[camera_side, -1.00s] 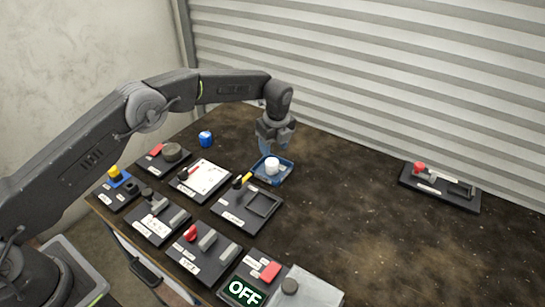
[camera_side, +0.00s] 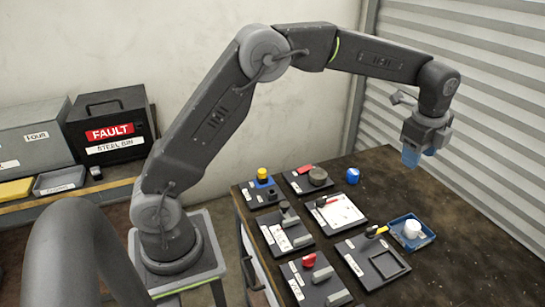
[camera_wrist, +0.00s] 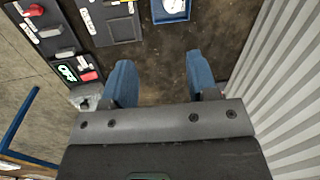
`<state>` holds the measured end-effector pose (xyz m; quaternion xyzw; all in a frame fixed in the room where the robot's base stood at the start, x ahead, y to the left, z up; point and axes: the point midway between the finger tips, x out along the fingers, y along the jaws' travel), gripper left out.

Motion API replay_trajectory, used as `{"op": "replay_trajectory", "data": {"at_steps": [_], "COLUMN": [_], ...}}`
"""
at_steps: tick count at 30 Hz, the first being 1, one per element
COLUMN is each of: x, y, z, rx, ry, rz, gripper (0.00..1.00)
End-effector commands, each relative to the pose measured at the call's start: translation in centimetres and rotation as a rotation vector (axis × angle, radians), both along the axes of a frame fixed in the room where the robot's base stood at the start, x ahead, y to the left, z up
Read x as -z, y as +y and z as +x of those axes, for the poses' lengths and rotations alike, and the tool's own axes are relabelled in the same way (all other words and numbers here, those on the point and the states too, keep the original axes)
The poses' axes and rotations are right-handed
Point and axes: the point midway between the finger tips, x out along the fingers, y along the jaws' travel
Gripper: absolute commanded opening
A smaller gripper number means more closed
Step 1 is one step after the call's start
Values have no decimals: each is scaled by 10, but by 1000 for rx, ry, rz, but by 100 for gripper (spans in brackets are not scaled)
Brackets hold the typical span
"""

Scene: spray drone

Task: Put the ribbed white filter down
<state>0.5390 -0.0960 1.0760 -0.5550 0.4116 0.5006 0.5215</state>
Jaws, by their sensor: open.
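The white filter (camera_side: 412,229) sits upright in a small blue tray (camera_side: 428,238) on the dark table; its ribs are too small to make out. My gripper (camera_side: 418,156) is raised well above the table, apart from the filter. In the wrist view my gripper (camera_wrist: 160,78) has its two blue fingers spread wide with nothing between them. The filter (camera_wrist: 172,5) and tray (camera_wrist: 158,17) are partly cut off at the top edge of that view.
Several black panels with switches, such as one with a red knob (camera_side: 309,260), stand left of the tray. A blue object (camera_side: 352,176) lies behind it. A corrugated wall (camera_side: 490,110) rises at the right. A bin marked FAULT (camera_side: 108,125) stands on a shelf at left.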

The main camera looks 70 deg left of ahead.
Motion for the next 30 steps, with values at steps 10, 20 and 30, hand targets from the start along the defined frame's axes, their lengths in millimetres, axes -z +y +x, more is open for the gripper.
{"op": "replay_trajectory", "data": {"at_steps": [10, 20, 30], "x": [-88, -82, -48], "y": [29, 44, 48], "z": [-136, -272, -334], "rx": [-567, -1083, -1358], "ry": [-163, -278, -318], "rz": [-171, -383, -517], "gripper": [53, 53, 53]}}
